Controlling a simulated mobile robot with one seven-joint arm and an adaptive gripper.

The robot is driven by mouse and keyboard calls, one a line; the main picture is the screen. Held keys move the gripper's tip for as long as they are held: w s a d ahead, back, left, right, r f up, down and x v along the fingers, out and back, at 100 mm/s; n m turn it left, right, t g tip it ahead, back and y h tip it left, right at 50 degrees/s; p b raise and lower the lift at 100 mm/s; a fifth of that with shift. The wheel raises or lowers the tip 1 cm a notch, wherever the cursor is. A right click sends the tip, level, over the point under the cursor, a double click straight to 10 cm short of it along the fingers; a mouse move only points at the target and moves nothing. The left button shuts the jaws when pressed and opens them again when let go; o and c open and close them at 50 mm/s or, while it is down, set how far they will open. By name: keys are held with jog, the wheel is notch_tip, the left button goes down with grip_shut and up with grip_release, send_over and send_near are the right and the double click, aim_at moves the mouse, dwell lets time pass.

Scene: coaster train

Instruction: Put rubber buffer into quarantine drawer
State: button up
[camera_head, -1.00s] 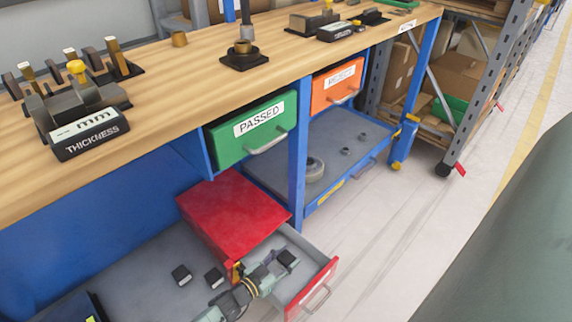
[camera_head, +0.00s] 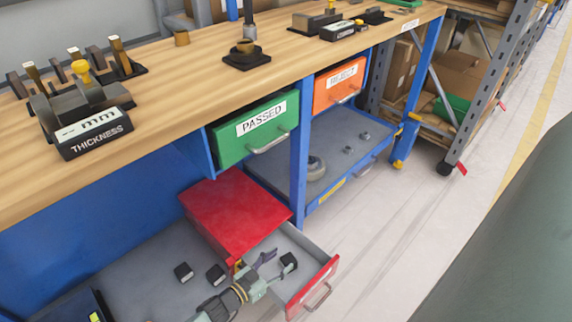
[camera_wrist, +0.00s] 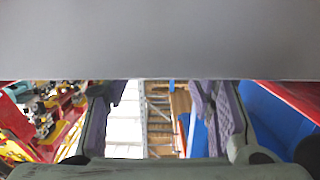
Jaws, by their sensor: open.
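The red quarantine drawer (camera_head: 318,282) under the bench is pulled open, showing its grey inside. A small dark block (camera_head: 289,261), apparently the rubber buffer, is in the drawer area just beyond my fingertips. My gripper (camera_head: 272,270) is over the open drawer, its fingers spread and apart from the block. Whether the block rests on the drawer floor is hard to tell. In the wrist view both fingers of my gripper (camera_wrist: 160,120) stand apart with nothing visible between them. A plain grey surface fills the top of that view.
Two similar dark blocks (camera_head: 183,272) (camera_head: 216,274) sit on the grey lower shelf (camera_head: 150,265). The red drawer housing (camera_head: 235,210) is left of the open drawer. A green PASSED drawer (camera_head: 255,130) and orange REJECT drawer (camera_head: 338,82) are shut above.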

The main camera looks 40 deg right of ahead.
jog(key=shift+s+a+r, duration=0.1)
jog(key=shift+a+r, duration=0.05)
jog(key=shift+a, duration=0.7)
jog(key=shift+s+a+r, duration=0.1)
jog(key=shift+a+r, duration=0.05)
jog(key=shift+a, duration=0.7)
